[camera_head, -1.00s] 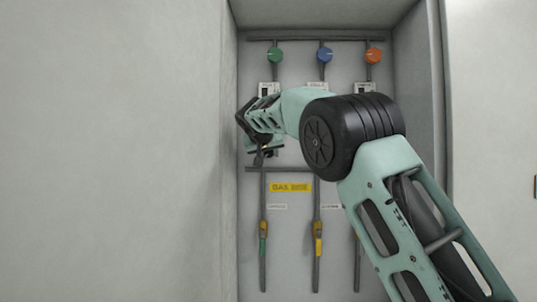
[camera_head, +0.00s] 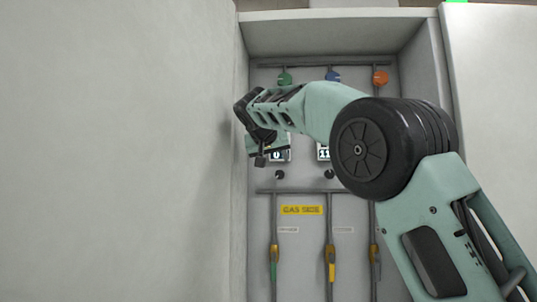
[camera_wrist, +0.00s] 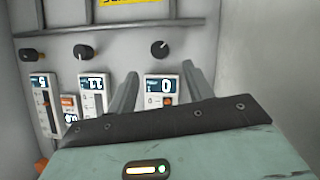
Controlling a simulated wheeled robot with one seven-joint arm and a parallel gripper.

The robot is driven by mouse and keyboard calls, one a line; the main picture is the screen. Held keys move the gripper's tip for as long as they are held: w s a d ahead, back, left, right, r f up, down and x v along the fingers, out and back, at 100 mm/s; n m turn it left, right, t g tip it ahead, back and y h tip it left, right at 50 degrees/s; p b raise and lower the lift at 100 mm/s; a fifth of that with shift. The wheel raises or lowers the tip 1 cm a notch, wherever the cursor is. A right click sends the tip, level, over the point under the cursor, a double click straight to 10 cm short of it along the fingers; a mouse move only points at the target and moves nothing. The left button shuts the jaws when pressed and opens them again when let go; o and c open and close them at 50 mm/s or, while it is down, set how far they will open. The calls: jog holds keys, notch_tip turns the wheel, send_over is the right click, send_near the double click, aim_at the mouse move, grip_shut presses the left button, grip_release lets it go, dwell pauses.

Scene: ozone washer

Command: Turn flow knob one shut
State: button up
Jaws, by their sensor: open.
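Several black flow knobs sit in a row on the recess's back wall. The leftmost knob in the head view (camera_head: 280,174), below the meter reading 0 (camera_head: 278,156), seems to be flow knob one; no number on it is legible. The wrist view is upside down and shows this knob at right (camera_wrist: 160,50), with its pointer slanted, next to the 0 meter (camera_wrist: 163,88). My gripper (camera_wrist: 160,69) is open and empty, its two fingers either side of that meter in the picture, the knob beyond the tips and apart.
A second knob (camera_wrist: 82,52) with a meter reading 11 (camera_wrist: 93,84) and a third knob (camera_wrist: 33,55) with a meter reading 5 (camera_wrist: 42,84) stand beside it. The recess side wall (camera_head: 240,200) is close to my gripper. Pipes with yellow-handled valves (camera_head: 330,254) run below.

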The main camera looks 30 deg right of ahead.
jog(key=b+v, duration=0.1)
jog(key=v, duration=0.6)
dwell(0.3)
notch_tip(320, 180, down, 22)
jog(key=n+g+y, duration=0.2)
jog(key=n+y, duration=0.2)
jog(key=s+f+n+g+y, duration=0.1)
jog(key=s+f, duration=0.3)
jog(key=f, duration=0.3)
jog(key=s+f+g+y, duration=0.15)
jog(key=s+f, duration=0.25)
jog(key=f, duration=0.4)
jog(key=s+a+f+n+g+y, duration=0.1)
jog(key=s+a+f, duration=0.1)
jog(key=s+f, duration=0.6)
jog(key=s+a+f+g+y, duration=0.1)
jog(key=s+a+f, duration=0.1)
jog(key=s+f, duration=0.65)
jog(key=s+a+r+n+g, duration=0.3)
jog(key=s+a+n, duration=0.4)
jog(key=s+a, duration=0.7)
jog(key=a+y, duration=0.1)
jog(key=a, duration=0.2)
jog(key=shift+s+r+n, duration=0.2)
jog(key=shift+r+n, duration=0.1)
jog(key=shift+r, duration=0.1)
